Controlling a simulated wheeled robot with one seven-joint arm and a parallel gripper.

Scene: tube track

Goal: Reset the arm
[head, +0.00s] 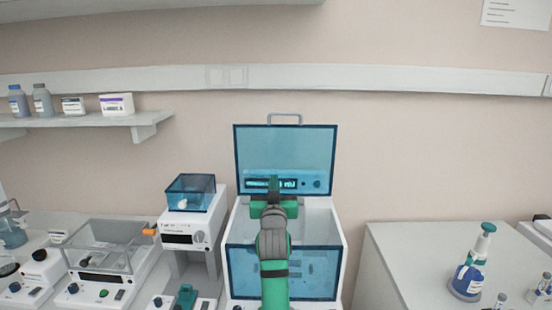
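My arm, green with a grey joint, reaches up from the bottom middle of the head view. My gripper (274,190) is at its far end, in front of the open blue lid of a white box-shaped instrument (336,262). The fingers overlap in the picture, so I cannot tell whether they are open or shut, or whether anything is between them. The blue see-through lid (285,145) stands upright with a grey handle on top. The arm hides part of the instrument's inside and its blue front panel (312,272).
A small device with a blue cover (190,192) stands left of the instrument. A clear-lidded device (108,248) is further left. A bottle with a green-topped dispenser (468,276) stands on the right bench (400,250). A shelf (110,121) with bottles and boxes hangs upper left.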

